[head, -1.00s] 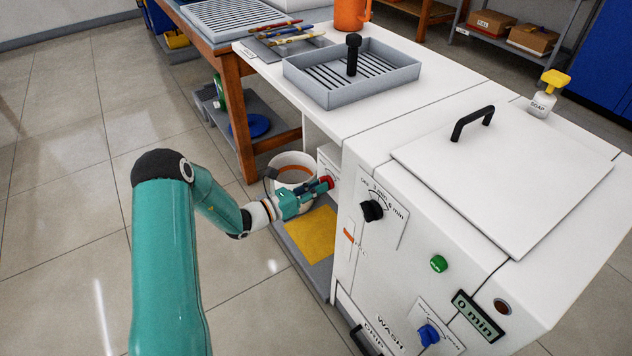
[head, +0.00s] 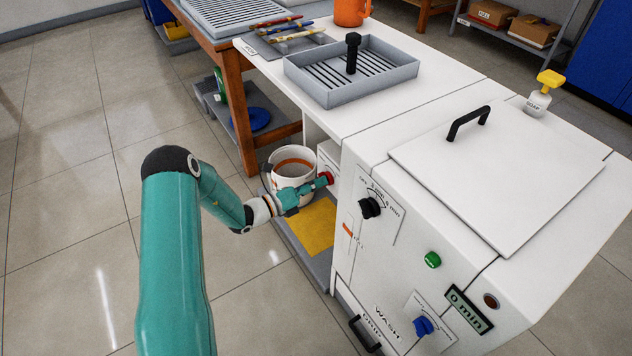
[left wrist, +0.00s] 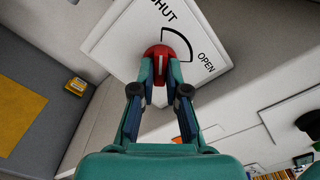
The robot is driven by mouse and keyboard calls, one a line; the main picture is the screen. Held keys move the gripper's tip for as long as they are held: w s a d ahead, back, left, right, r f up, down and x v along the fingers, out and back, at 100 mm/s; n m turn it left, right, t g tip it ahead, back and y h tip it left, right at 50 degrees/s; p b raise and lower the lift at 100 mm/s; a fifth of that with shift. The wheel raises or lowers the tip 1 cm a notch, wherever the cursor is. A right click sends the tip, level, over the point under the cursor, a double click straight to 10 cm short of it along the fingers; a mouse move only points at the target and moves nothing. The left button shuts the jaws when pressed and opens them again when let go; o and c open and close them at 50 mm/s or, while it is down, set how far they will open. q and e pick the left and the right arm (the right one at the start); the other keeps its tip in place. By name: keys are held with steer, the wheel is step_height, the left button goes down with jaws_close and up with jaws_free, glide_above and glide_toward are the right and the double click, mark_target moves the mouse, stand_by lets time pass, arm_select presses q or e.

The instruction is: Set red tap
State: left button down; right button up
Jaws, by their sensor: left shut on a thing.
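The red tap (head: 326,178) is on the side of the white machine, low and beside the bucket. In the left wrist view the red tap (left wrist: 172,49) sits on a white plate (left wrist: 120,36) with an arc running between the words SHUT and OPEN. My left gripper (head: 318,184) reaches the tap from the left. In the left wrist view my left gripper (left wrist: 161,72) has its fingers closed on both sides of the tap. A pale stripe shows on the tap, but its exact setting is hard to tell. My right gripper is in neither view.
A white bucket (head: 284,188) with an orange band stands right behind my gripper. A yellow mat (head: 312,226) lies on the grey tray below. The machine front has a black knob (head: 371,207), green button (head: 432,260) and blue knob (head: 423,326). Open floor lies left.

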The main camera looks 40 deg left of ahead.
arm_select(q)
steer(key=shift+a, duration=0.25)
steer(key=c, duration=1.2)
jaws_free()
steer(key=shift+d, duration=0.1)
steer(key=v, duration=1.2)
steer(key=shift+d, duration=0.1)
